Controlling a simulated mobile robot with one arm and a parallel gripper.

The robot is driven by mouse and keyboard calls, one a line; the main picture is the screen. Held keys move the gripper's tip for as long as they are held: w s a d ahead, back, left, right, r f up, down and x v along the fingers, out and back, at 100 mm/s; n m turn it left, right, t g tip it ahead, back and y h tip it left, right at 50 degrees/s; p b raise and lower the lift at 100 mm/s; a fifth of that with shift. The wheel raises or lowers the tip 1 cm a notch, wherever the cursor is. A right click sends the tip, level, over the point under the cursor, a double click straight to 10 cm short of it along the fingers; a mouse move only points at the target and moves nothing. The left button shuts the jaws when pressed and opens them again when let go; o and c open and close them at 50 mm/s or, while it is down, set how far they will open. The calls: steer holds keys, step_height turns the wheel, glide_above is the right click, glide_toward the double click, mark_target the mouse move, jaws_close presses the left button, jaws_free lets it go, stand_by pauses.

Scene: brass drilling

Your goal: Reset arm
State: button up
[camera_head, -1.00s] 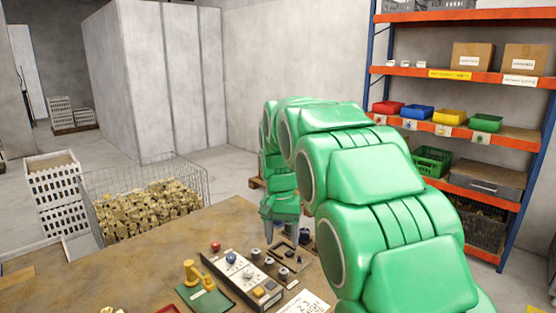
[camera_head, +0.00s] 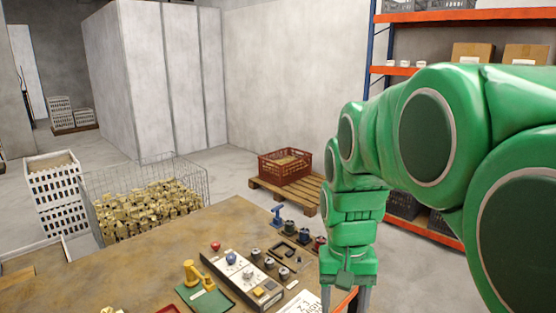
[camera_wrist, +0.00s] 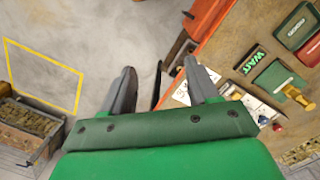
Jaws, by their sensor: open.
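My green arm reaches in from the right in the head view. My gripper (camera_head: 345,298) points down beside the right edge of the wooden table (camera_head: 130,262); its tips are cut off by the frame's lower edge. In the wrist view my gripper (camera_wrist: 158,80) shows two grey fingers spread apart with nothing between them. The gap between them looks over the floor and the table's edge.
On the table are a control box (camera_head: 243,275), a green tray with a yellow part (camera_head: 193,273), and several small knobs. A wire basket of brass parts (camera_head: 150,205) stands behind. A red crate (camera_head: 285,166) sits on a pallet. Shelving stands at right.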

steer(key=s+d+f, duration=0.1)
steer(key=s+f, duration=0.1)
steer(key=s, duration=0.7)
steer(key=s+d+f+n, duration=0.1)
steer(key=s+d+f, duration=0.1)
steer(key=s, duration=0.7)
steer(key=shift+f, duration=0.4)
